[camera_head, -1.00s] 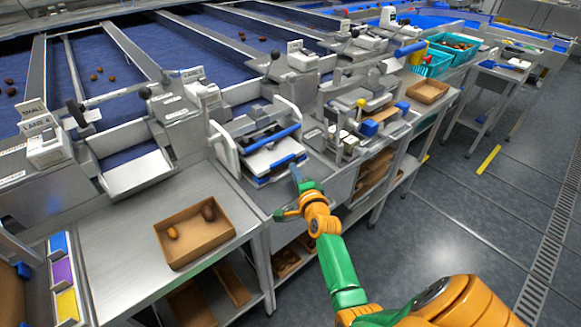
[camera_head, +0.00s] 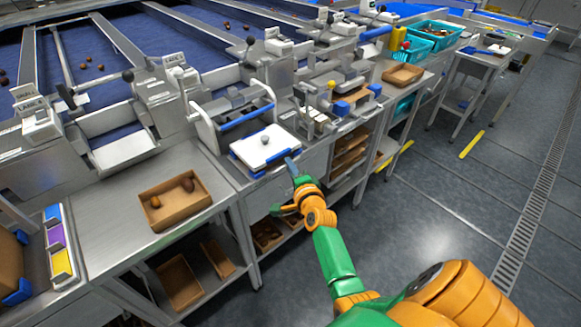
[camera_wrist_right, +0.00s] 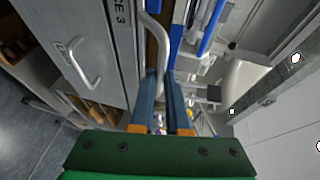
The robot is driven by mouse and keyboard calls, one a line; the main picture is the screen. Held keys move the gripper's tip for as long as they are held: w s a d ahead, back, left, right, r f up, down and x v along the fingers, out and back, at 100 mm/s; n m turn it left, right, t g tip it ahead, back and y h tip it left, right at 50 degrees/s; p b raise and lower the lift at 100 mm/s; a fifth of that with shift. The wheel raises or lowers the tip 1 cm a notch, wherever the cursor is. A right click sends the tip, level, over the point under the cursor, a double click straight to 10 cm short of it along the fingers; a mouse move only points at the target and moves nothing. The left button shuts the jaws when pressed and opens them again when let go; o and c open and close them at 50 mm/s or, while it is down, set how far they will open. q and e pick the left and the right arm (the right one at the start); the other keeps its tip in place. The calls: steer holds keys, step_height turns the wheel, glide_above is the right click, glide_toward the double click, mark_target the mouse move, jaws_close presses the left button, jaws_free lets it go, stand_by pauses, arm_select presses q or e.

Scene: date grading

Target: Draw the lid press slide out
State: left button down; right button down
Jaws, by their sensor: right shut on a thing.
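The lid press (camera_head: 205,128) is a grey frame with white side arms and a blue bar across it. Its slide (camera_head: 278,148), a white plate with a blue edge and a small grey knob on top, stands out from the frame toward the aisle. My right gripper (camera_head: 291,168) is at the slide's front right corner. In the right wrist view its two blue fingers (camera_wrist_right: 165,92) are closed around a bent metal handle (camera_wrist_right: 158,45). The fingertips partly hide the grip. My left gripper is not in view.
An open cardboard box (camera_head: 176,218) with two dates lies on the bench to the left. Another press station (camera_head: 330,108) with a yellow knob stands right of the slide. Shelves with brown boxes are below. The grey floor (camera_head: 420,215) to the right is open.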

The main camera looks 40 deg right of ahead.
steer(key=shift+f, duration=0.15)
steer(key=c, duration=0.9)
jaws_free()
steer(key=shift+s, duration=0.15)
steer(key=p+v, duration=0.1)
steer(key=v, duration=0.6)
steer(key=shift+s, duration=0.1)
